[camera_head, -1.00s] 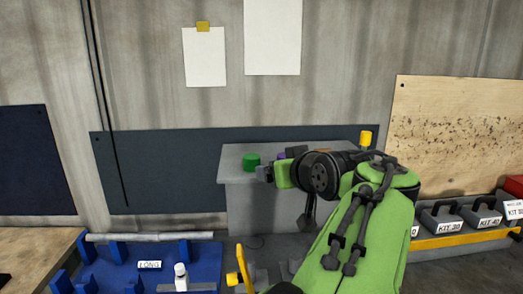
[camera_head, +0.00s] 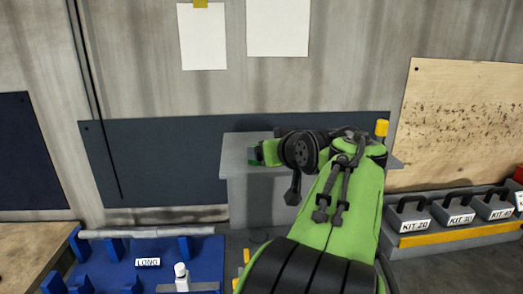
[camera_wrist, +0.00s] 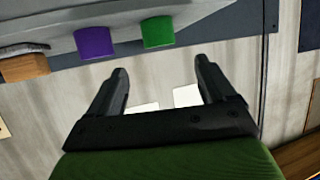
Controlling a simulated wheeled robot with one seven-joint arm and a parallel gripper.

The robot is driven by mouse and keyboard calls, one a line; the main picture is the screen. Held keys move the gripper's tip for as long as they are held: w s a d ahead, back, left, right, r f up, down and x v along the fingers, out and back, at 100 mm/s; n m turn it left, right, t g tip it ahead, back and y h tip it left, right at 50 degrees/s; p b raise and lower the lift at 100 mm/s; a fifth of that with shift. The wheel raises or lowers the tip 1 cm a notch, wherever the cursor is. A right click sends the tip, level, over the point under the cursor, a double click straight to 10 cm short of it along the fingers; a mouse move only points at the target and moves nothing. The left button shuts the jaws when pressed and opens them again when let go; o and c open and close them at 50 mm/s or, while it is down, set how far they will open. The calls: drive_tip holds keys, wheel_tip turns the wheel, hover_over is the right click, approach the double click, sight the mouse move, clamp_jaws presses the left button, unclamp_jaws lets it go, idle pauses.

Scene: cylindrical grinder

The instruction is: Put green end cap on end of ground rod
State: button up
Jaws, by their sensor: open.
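The green end cap (camera_wrist: 157,32) stands on the grey ledge, beside a purple cap (camera_wrist: 95,42), in the wrist view. My gripper (camera_wrist: 160,75) is open and empty. Its two fingers point toward the green cap, which lies beyond the fingertips, roughly in line with the gap and apart from them. In the head view my gripper (camera_head: 258,152) is over the left part of the ledge, and it and my arm mostly hide the caps. A long grey rod (camera_head: 150,233) lies across the blue rack at lower left.
The grey stand (camera_head: 240,165) carries the caps and a brown block (camera_wrist: 25,67). The blue rack (camera_head: 110,260) holds a white bottle (camera_head: 182,278) and a LONG label. Kit boxes (camera_head: 460,212) line the right side. A dark panel (camera_head: 150,165) is behind.

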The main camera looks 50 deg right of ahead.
drive_tip(key=x, duration=1.2)
drive_tip(key=shift+c, duration=0.3)
drive_tip(key=c, duration=1)
